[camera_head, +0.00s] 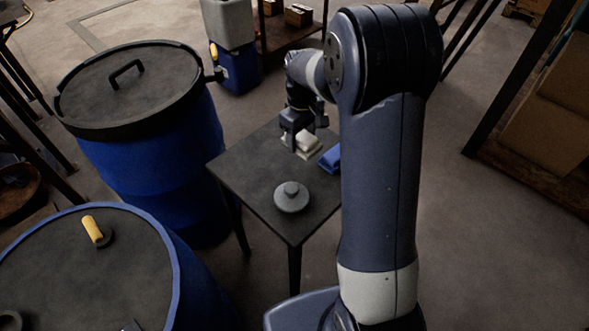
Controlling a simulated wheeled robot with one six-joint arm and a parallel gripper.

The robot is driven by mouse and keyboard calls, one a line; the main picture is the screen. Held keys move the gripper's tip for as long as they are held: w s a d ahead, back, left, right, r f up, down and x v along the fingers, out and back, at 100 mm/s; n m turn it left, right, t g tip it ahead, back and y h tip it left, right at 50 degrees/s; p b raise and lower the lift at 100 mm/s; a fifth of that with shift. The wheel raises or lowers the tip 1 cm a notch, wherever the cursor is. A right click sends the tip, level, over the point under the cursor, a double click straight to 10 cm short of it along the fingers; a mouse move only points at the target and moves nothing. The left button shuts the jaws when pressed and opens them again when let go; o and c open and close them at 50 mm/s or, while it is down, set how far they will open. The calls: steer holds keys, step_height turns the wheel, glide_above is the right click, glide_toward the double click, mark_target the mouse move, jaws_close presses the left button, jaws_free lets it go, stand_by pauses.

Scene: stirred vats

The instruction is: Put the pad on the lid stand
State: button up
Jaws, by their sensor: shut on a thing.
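My gripper (298,144) is over the far part of a small dark table, pointing down. It is shut on a pale, whitish block (308,142), which looks like the pad and sits at or just above the tabletop; I cannot tell if it touches. The fingers hide part of it. The dark square table (243,177) may be the lid stand; nothing else in view is clearly one. A blue block (331,158) lies on it just right of the pale block, partly behind my arm. A grey round disc with a knob (291,196) lies nearer the front corner.
A blue vat with a closed dark lid and handle (135,95) stands left of the table. Another blue vat (90,265) at front left has a yellow-handled piece (95,230) on top. A grey-and-blue container (232,45) stands behind. Floor at right is clear.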

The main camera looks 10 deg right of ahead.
mark_target(301, 169)
step_height(301, 169, down, 10)
steer(key=shift+r, duration=0.15)
stand_by(0.3)
steer(key=shift+b, duration=0.3)
steer(key=shift+f, duration=0.25)
steer(key=o, duration=0.9)
steer(key=shift+r, duration=0.1)
step_height(301, 169, up, 12)
steer(key=shift+r+p, duration=0.15)
steer(key=shift+p, duration=0.4)
